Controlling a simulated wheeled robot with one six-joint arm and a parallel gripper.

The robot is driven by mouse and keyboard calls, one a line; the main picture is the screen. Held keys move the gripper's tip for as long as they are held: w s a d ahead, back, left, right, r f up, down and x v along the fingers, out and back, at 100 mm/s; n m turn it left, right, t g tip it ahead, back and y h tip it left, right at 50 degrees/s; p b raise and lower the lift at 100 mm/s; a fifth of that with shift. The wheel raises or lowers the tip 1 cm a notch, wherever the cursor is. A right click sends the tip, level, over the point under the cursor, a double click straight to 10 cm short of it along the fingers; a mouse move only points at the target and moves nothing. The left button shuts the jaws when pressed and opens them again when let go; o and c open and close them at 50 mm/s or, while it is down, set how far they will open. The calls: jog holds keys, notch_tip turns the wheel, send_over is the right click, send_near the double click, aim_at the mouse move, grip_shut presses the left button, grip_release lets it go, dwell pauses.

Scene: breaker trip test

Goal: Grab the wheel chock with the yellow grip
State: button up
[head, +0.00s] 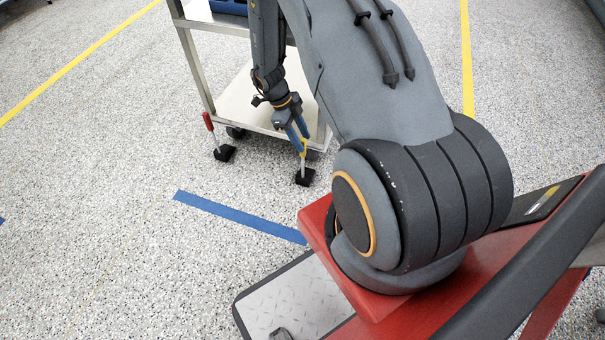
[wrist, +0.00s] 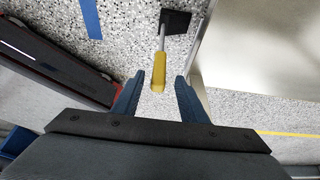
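The wheel chock with the yellow grip stands on the floor by a white cart; its black block (head: 305,178) and upright yellow grip (head: 304,149) show in the head view. In the wrist view the yellow grip (wrist: 159,72) lies between the blue fingertips of my gripper (wrist: 158,78), with a visible gap on both sides. The black block (wrist: 176,21) is beyond it at the top. In the head view my gripper (head: 300,134) points down at the grip. It is open. The head view does not clearly show whether a finger touches the grip.
A second chock with a red grip (head: 208,121) stands to the left at the cart. The cart's lower shelf (head: 240,104) is close behind my gripper. A blue floor stripe (head: 240,217) crosses open speckled floor in front.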

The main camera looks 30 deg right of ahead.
jog(key=b+x, duration=0.2)
jog(key=x, duration=0.4)
jog(key=shift+a, duration=0.15)
jog(key=shift+s+f, duration=0.1)
grip_shut()
dwell(1.2)
